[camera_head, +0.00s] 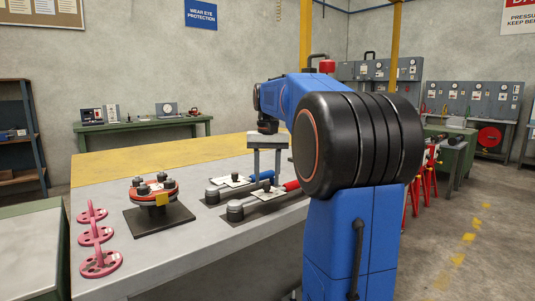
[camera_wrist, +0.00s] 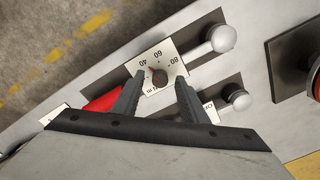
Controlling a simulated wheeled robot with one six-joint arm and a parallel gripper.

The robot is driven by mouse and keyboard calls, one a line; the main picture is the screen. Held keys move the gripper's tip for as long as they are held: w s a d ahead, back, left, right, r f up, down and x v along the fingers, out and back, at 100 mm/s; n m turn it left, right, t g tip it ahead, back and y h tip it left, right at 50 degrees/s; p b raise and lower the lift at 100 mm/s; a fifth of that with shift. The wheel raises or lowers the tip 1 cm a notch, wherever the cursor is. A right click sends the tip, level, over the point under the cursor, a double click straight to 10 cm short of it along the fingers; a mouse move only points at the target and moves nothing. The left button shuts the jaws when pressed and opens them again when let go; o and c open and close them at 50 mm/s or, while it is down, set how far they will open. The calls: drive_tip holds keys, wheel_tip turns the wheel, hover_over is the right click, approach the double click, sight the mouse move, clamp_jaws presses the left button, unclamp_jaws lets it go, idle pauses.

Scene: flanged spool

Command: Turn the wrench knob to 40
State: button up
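A torque wrench with a red handle (camera_wrist: 103,100) lies on the bench, with a round silver head (camera_wrist: 222,38). Its white dial plate (camera_wrist: 148,55) reads 40, 60 and 80 around a small dark knob (camera_wrist: 160,77). A reddish mark shows at the knob's upper left, roughly on the 40 side; its exact reading is unclear. My gripper (camera_wrist: 160,74) is open, its fingertips on either side of the knob, with gaps visible. Whether they are at the knob's height is unclear. In the head view my gripper (camera_head: 266,181) points down over the wrenches.
A second wrench, blue-handled (camera_head: 265,177), lies close beside; its head (camera_wrist: 238,97) is near my right finger. To the left are a round flanged spool (camera_head: 152,192) on a dark base plate (camera_head: 160,221) and several pink handled discs (camera_head: 100,262). The bench's left front is bare.

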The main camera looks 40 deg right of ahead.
sight(268, 183)
wheel_tip(268, 183, up, 16)
drive_tip(key=shift+r, duration=0.25)
drive_tip(key=shift+s, duration=0.1)
idle(0.6)
drive_tip(key=s+a+f+n+t, duration=0.2)
drive_tip(key=s+a+f+n, duration=0.1)
drive_tip(key=s+a+f, duration=0.7)
drive_tip(key=s+a+f+n+t, duration=0.1)
drive_tip(key=s+a+f+n, duration=0.2)
drive_tip(key=s+a+f, duration=0.9)
drive_tip(key=f, duration=0.6)
drive_tip(key=s+a+f+n+t, duration=0.1)
drive_tip(key=s+a+f, duration=0.1)
drive_tip(key=f, duration=0.6)
drive_tip(key=shift+s+a+f+n+t, duration=0.25)
drive_tip(key=shift+a+n+t, duration=0.05)
drive_tip(key=shift+a, duration=0.05)
